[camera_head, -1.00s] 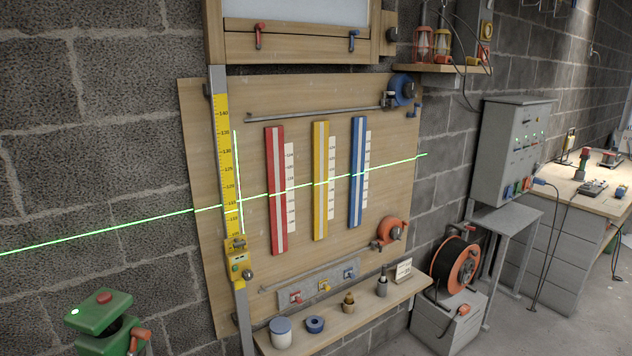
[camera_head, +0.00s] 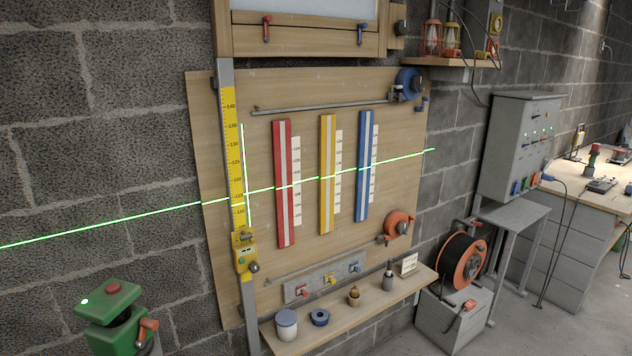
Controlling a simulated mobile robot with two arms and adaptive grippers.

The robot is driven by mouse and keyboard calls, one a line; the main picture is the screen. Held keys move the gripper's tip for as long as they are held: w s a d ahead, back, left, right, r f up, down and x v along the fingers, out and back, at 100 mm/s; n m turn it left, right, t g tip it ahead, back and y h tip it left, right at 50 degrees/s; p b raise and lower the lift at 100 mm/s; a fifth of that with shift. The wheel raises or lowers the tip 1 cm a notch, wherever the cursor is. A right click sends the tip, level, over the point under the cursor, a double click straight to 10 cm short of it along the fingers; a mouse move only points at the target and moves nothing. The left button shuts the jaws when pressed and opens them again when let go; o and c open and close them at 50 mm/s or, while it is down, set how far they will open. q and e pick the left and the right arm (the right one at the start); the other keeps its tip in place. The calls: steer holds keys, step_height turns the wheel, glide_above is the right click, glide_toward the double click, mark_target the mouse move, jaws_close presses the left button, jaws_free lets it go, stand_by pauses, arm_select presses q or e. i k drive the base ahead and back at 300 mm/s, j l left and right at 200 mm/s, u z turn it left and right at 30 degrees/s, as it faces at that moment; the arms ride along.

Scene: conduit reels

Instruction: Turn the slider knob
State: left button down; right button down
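A yellow slider (camera_head: 246,252) sits low on a vertical rail with a yellow measuring scale (camera_head: 233,150), at the left of a wooden wall board (camera_head: 300,90). A dark round knob (camera_head: 254,267) sticks out at the slider's lower right. A green laser line crosses the board and the scale above the slider. Neither of my grippers shows in the head view, so nothing of mine is seen touching the knob.
Red (camera_head: 284,185), yellow (camera_head: 328,175) and blue (camera_head: 366,165) strips hang on the board. A shelf (camera_head: 385,305) with small items juts out below. A green device (camera_head: 108,305) stands at lower left. A cable reel (camera_head: 462,262) and a grey cabinet (camera_head: 522,140) are at right.

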mark_target(254, 267)
steer(key=i+l+u, duration=0.1)
steer(key=u, duration=0.3)
steer(key=i+l+u, duration=0.15)
steer(key=u, duration=0.25)
steer(key=i+l+u, duration=0.1)
steer(key=u, duration=0.3)
